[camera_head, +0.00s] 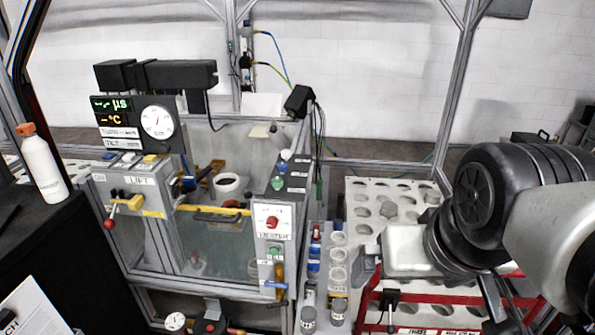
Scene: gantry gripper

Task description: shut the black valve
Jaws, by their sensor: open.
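A small black handle with a thin stem (391,300) shows at the lower middle, by the red frame in front of the perforated white plate. It may be the black valve, but I cannot tell for certain or read its setting. My gripper (366,266) comes in from the right and hangs over the left part of the plate, above and slightly left of this handle in the picture. Its jaws are open, and I see nothing between them. My arm hides the right part of the plate.
Several small vials and cups stand in a rack (338,257) between cabinet and plate. A white bottle (42,165) stands on a black table. Metal posts rise behind.

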